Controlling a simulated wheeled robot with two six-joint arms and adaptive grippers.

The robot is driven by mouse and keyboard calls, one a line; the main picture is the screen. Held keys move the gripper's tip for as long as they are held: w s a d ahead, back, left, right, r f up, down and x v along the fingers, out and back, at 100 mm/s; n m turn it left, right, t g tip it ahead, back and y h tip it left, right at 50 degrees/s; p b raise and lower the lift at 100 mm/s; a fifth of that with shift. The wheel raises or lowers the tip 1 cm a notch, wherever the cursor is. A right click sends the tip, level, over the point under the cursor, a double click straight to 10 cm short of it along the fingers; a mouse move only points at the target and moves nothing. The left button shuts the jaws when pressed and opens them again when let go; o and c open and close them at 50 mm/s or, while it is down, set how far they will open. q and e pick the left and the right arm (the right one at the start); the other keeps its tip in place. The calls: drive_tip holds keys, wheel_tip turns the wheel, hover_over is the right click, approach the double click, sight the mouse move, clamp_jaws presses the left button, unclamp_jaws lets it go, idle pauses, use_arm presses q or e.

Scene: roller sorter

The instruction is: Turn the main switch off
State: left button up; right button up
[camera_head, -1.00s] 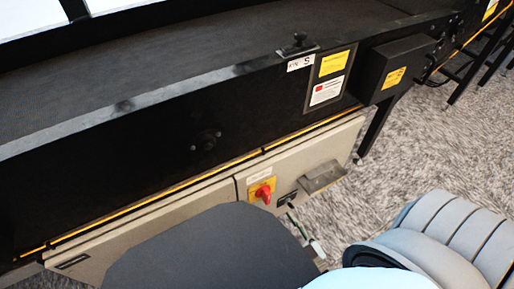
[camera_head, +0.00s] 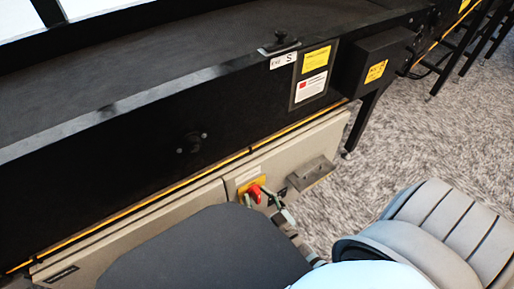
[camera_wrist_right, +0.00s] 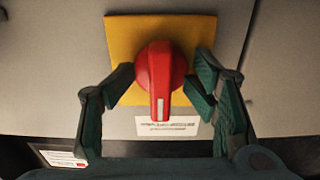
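The main switch is a red rotary knob (camera_head: 254,193) on a yellow square plate (camera_head: 262,183), on the beige cabinet under the conveyor. In the right wrist view the red knob (camera_wrist_right: 161,80) sits before the yellow plate (camera_wrist_right: 120,45), with its white mark pointing down in that picture. My right gripper (camera_wrist_right: 160,90) is open, with one finger on each side of the knob. A gap shows at the left finger; the right finger is very close to the knob, and I cannot tell whether it touches. The right gripper (camera_head: 262,197) also shows at the switch in the head view. My left gripper is not in view.
A beige cabinet (camera_head: 130,228) runs under the black conveyor side (camera_head: 90,175). A metal bracket (camera_head: 312,174) juts out right of the switch. A black box (camera_head: 372,62) with a yellow label hangs further right. Open carpet (camera_head: 440,130) lies at the right.

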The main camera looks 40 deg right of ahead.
drive_tip(key=shift+w+r, duration=0.1)
drive_tip(key=shift+r, duration=0.25)
clamp_jaws()
drive_tip(key=n, duration=0.4)
drive_tip(key=shift+n, duration=0.4)
drive_tip(key=n, duration=1)
drive_tip(key=shift+a+p, duration=0.1)
drive_tip(key=shift+p, duration=0.2)
drive_tip(key=n, duration=0.4)
drive_tip(key=shift+n, duration=0.3)
drive_tip(key=shift+o, duration=1.2)
unclamp_jaws()
drive_tip(key=shift+w+f, duration=0.15)
drive_tip(key=shift+w, duration=0.1)
